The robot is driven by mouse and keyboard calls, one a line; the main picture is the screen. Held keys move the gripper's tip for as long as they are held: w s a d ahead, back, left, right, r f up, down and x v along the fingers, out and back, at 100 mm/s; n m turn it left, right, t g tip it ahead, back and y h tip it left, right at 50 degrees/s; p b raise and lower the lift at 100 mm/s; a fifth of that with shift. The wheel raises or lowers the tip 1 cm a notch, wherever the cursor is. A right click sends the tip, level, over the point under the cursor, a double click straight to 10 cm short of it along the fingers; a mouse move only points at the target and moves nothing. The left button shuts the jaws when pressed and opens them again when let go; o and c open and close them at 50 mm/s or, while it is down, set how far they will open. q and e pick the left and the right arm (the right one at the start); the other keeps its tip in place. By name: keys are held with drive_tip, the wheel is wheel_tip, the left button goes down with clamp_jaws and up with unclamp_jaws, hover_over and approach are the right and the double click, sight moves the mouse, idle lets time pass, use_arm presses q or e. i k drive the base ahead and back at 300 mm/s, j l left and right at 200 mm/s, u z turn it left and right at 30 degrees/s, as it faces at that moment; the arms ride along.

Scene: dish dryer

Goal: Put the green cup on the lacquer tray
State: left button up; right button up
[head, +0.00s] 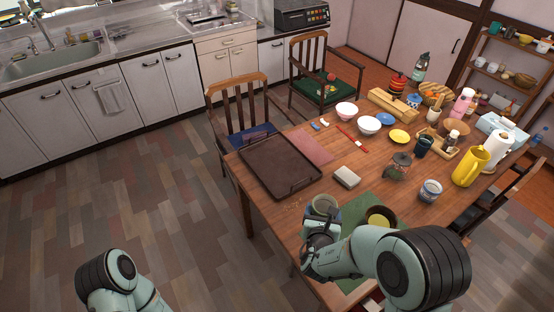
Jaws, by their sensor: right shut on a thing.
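The lacquer tray (268,180) is a dark brown rectangular tray with a low rim. It lies empty at the left end of the wooden table. The green cup (324,203), a dull grey-green cup with its opening up, is at the near edge of the table, below and right of the tray in the picture. My right gripper (319,222) is shut on the cup from the near side; its fingers and the cup's lower part are largely hidden. I cannot tell whether the cup touches the table. My left arm shows at the lower left, but its gripper is out of view.
A green mat (352,212) lies beside the cup, with a yellow-lined bowl (379,218) on it. A grey box (347,177) sits between mat and tray. A pink mat (311,147) lies right of the tray. Bowls, a yellow pitcher (469,167) and bottles crowd the far right.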

sight(257, 154)
drive_tip(key=i+j+z, duration=0.1)
drive_tip(key=j, duration=0.7)
drive_tip(key=i+j+z, duration=0.1)
drive_tip(key=j, duration=0.2)
drive_tip(key=i+j+z, duration=0.25)
drive_tip(key=j, duration=0.3)
drive_tip(key=i+j+z, duration=0.4)
drive_tip(key=i+j, duration=0.3)
drive_tip(key=i+j+z, duration=0.1)
drive_tip(key=i+j, duration=0.15)
drive_tip(key=i, duration=0.1)
